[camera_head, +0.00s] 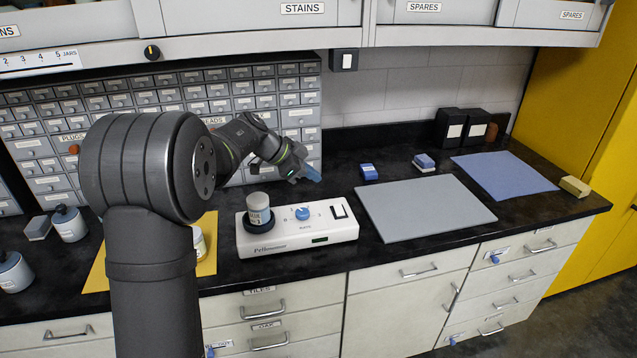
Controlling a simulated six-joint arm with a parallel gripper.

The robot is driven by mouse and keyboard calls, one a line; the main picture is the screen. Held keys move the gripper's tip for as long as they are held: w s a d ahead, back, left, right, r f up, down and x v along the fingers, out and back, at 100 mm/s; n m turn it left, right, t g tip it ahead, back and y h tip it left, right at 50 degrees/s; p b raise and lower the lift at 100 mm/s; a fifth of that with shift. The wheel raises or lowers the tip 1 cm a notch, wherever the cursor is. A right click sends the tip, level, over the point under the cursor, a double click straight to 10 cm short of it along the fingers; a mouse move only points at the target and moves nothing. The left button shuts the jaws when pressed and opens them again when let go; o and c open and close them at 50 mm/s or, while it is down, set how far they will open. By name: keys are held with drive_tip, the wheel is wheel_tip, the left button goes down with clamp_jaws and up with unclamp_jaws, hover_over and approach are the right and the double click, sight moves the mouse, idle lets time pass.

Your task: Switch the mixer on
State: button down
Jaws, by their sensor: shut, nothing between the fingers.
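The mixer (280,241) is a white box on the black counter, in the middle of the head camera view. A jar with a grey lid (258,206) stands on its black round plate at the left.
A grey mat (424,207) lies right of the mixer, and a blue mat (503,174) farther right. A blue block (369,172) stands behind the grey mat. A yellow mat (207,260) with a jar (199,243) is at the left, partly hidden by my arm. Drawers (290,100) line the back.

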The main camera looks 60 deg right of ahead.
hover_over(339, 210)
drive_tip(key=w, duration=0.2)
wheel_tip(339, 210, down, 6)
drive_tip(key=shift+f, duration=0.15)
drive_tip(key=shift+w+f, duration=0.2)
drive_tip(key=shift+f, duration=1.6)
drive_tip(key=shift+w+d, duration=0.1)
